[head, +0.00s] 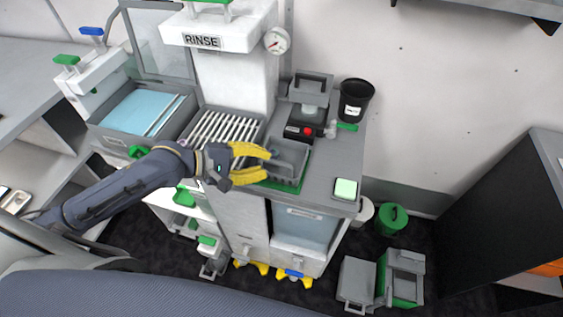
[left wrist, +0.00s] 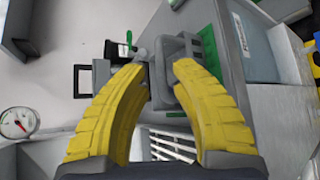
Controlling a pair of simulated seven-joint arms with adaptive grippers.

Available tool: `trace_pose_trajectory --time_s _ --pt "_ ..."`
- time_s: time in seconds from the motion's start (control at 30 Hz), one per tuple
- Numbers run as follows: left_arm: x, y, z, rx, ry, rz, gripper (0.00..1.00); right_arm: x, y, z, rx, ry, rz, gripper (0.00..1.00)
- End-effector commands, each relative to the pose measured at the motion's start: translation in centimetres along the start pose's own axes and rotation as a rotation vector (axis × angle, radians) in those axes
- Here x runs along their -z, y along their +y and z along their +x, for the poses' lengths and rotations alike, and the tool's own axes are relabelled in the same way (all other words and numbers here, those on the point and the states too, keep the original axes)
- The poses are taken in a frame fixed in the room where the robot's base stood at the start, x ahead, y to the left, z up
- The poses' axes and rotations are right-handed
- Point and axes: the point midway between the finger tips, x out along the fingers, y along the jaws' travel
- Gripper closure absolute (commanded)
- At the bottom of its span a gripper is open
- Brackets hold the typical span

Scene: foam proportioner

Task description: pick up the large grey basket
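A grey basket (head: 290,158) with a raised handle sits on a green mat (head: 300,184) on the grey counter. In the left wrist view the basket (left wrist: 180,48) lies just beyond and partly between the yellow fingers. My left gripper (head: 268,166) is open, with its fingertips at the basket's left side, close to the handle. I cannot tell whether they touch it. In the left wrist view the fingers (left wrist: 158,70) stand apart with nothing clamped between them. Part of the basket is hidden behind the fingers. My right gripper is not in view.
Another grey basket (head: 312,84) stands behind, by a black device with a red button (head: 307,131). A black bucket (head: 355,100) stands at the back right. A slatted rack (head: 222,128) lies left. Grey bins (head: 403,275) stand on the floor. The counter's right front is mostly clear.

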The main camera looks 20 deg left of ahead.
Motion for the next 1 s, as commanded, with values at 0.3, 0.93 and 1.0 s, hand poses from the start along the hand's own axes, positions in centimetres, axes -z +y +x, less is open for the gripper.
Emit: trace_pose_trajectory --time_s 0.3,0.93,1.0 --pt "-0.1 -0.1 3.1 -0.003 -0.002 -0.003 0.77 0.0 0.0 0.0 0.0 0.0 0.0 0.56" --pt "0.0 -0.2 4.9 0.0 -0.001 -0.001 0.79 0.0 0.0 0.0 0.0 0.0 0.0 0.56" --pt "0.0 -0.2 4.9 0.0 -0.001 -0.001 0.87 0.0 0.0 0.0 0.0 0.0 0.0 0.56"
